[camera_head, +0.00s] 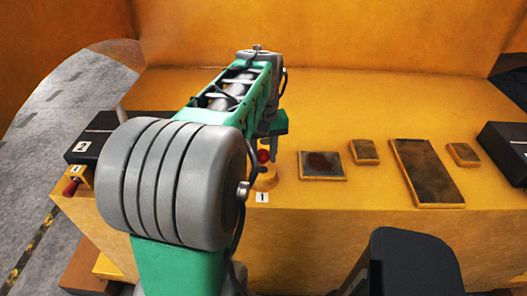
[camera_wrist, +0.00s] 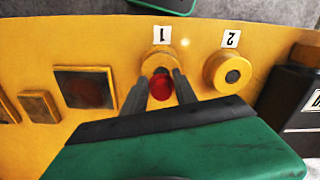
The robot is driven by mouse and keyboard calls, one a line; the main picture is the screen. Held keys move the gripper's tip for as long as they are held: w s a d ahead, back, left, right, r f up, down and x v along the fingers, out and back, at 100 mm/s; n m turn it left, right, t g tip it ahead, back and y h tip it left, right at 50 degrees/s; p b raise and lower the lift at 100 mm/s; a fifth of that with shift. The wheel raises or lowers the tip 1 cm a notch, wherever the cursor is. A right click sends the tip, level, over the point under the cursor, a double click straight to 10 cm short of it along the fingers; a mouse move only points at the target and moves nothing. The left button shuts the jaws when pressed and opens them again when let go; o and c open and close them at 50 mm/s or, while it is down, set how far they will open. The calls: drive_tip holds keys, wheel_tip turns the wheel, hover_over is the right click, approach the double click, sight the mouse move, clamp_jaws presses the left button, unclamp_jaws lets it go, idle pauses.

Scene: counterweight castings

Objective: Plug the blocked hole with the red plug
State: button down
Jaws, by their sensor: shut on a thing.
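My gripper (camera_wrist: 161,88) points down and is shut on the red plug (camera_wrist: 161,89), which also shows as a red ball-like end in the head view (camera_head: 264,156). The plug is over or at the round yellow boss labelled 1 (camera_wrist: 160,60); in the head view this boss (camera_head: 266,181) is just below the plug. I cannot tell whether they touch. The fingers and plug hide most of the hole in boss 1. A second yellow boss labelled 2 (camera_wrist: 219,82) has a dark round centre; my arm hides it in the head view.
Flat dark-faced plates, including a square one (camera_head: 322,165) and a long one (camera_head: 425,172), lie right of boss 1. A black box (camera_head: 507,150) stands at far right, another (camera_head: 92,137) at left. A small red item (camera_head: 71,187) sits by the left front edge.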

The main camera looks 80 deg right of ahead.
sight(264, 160)
drive_tip(key=shift+f, duration=0.85)
drive_tip(key=shift+r, duration=0.1)
idle(1.0)
drive_tip(key=shift+f+b, duration=0.55)
drive_tip(key=shift+f, duration=0.65)
drive_tip(key=c, duration=0.9)
unclamp_jaws()
drive_tip(key=shift+r, duration=0.1)
wheel_tip(264, 160, up, 8)
drive_tip(key=shift+f, duration=0.15)
